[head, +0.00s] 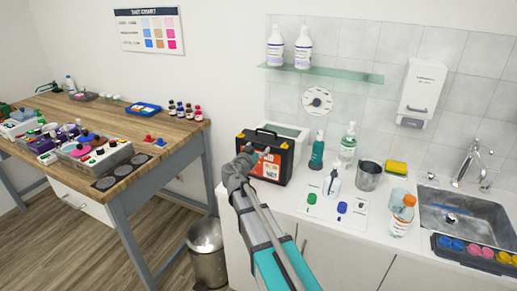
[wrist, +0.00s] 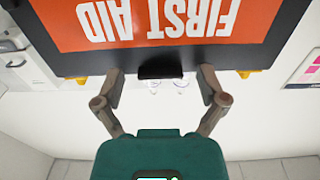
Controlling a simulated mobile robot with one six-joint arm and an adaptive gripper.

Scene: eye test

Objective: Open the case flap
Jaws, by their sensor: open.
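The case (head: 283,165) is black with an orange label and yellow latches. It stands upright on the left part of the white counter, and its front looks closed. In the wrist view the case (wrist: 275,45) appears upside down with "FIRST AID" on its orange label (wrist: 150,22). A short black part (wrist: 160,72), perhaps the handle or a tab, sticks out at the case edge. My gripper (wrist: 160,80) is open, with one finger on each side of that part. I cannot tell whether they touch.
A pale box (head: 290,130) stands behind the case. Right of it are a teal bottle (head: 317,150), a pump bottle (head: 348,145), a metal cup (head: 368,176) and a sink (head: 460,210). A wooden table (head: 120,180) stands left; a bin (head: 207,255) is below.

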